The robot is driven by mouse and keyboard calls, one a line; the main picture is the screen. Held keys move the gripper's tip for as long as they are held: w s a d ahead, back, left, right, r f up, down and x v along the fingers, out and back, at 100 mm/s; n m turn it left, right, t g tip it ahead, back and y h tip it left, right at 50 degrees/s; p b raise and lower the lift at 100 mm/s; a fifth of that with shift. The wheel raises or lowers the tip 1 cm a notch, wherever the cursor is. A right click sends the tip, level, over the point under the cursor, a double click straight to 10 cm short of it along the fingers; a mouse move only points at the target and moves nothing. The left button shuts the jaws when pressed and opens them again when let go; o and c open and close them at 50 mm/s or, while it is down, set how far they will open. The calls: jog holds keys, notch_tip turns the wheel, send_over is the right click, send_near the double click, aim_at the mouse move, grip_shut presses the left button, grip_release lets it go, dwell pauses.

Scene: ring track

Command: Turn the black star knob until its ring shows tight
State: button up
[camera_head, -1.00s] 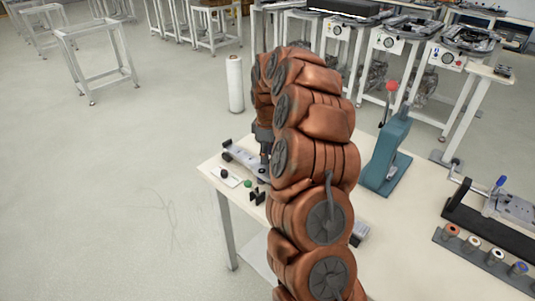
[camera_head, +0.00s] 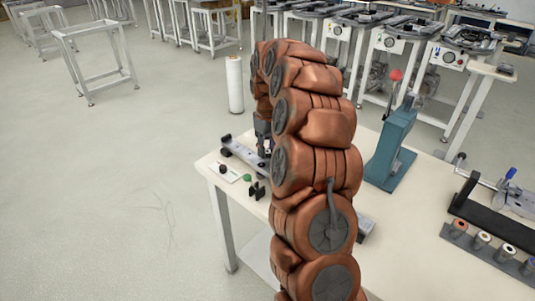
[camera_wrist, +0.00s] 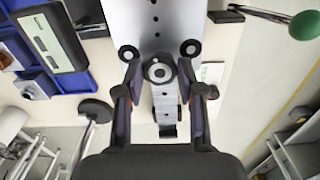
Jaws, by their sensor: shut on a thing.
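In the wrist view, the black star knob (camera_wrist: 159,70) has a pale round centre and sits on a long grey metal fixture (camera_wrist: 165,20). My gripper (camera_wrist: 158,75) has one finger on each side of the knob and is shut on it. The star outline is partly hidden by the fingers, and I cannot read a ring state. In the head view, the grey fixture (camera_head: 243,153) lies at the table's far left corner, and my arm hides the knob.
A green ball knob (camera_head: 247,178) and black pieces (camera_head: 257,190) lie near the fixture. A teal press (camera_head: 392,150) with a red ball stands right of my arm. A rack of rollers (camera_head: 482,240) is farther right. Blue bins (camera_wrist: 65,105) show in the wrist view.

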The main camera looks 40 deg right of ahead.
jog(key=m+b, duration=0.3)
jog(key=m, duration=0.1)
jog(key=shift+w+m, duration=0.1)
jog(key=shift+m, duration=0.2)
jog(key=m+b, duration=0.3)
jog(key=m, duration=0.2)
jog(key=shift+r, duration=0.1)
jog(key=m+b, duration=0.2)
jog(key=m, duration=0.4)
jog(key=m+b, duration=0.1)
jog(key=m, duration=0.3)
jog(key=shift+r, duration=0.1)
jog(key=o, duration=1.2)
jog(key=shift+c, duration=0.2)
